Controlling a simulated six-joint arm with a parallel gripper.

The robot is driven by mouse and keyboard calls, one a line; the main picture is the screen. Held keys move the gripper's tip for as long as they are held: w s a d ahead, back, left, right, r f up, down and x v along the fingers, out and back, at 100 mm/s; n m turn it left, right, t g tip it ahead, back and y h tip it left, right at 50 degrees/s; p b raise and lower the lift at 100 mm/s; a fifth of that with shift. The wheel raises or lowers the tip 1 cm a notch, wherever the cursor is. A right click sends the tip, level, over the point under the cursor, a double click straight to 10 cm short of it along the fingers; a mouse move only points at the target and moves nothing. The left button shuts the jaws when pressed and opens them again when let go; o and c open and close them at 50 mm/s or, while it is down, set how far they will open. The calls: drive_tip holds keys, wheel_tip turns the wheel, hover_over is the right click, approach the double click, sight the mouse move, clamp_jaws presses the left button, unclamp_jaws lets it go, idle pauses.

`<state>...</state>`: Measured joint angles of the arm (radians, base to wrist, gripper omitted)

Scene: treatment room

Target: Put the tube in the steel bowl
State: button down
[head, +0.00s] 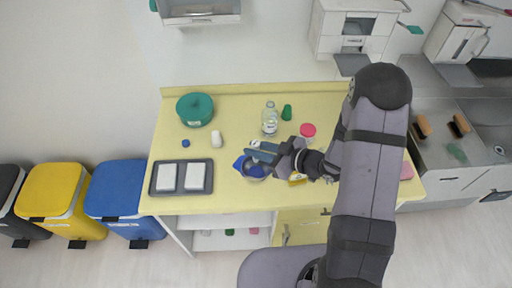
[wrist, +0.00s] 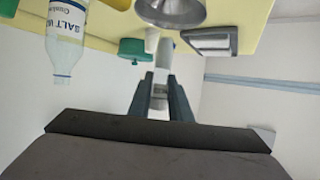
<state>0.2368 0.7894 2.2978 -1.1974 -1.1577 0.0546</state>
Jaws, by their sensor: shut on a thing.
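My gripper (wrist: 160,85) is shut on the tube (wrist: 163,58), a pale grey-white cylinder that points away between the two dark fingers in the wrist view. The steel bowl (wrist: 172,14) is at the top edge of the wrist view, partly cut off, beyond the tube's tip. In the head view my gripper (head: 262,153) is over the front middle of the yellow table. A round grey and blue shape (head: 255,172) lies just below it, partly covered by the gripper. I cannot tell there whether the tube touches the bowl.
A clear labelled bottle (head: 270,120) stands close behind my gripper; a green cup (head: 287,113) and a red-lidded jar (head: 308,130) are near it. A dark tray (head: 182,190) with two white blocks is at left. A teal pot (head: 195,108) is at back left.

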drive_tip(key=shift+f+b, duration=2.05)
drive_tip(key=shift+f, duration=0.6)
drive_tip(key=c, duration=1.5)
unclamp_jaws()
drive_tip(key=shift+c, duration=0.2)
drive_tip(key=shift+r, duration=0.1)
wheel_tip(320, 180, up, 7)
drive_tip(key=p, duration=0.6)
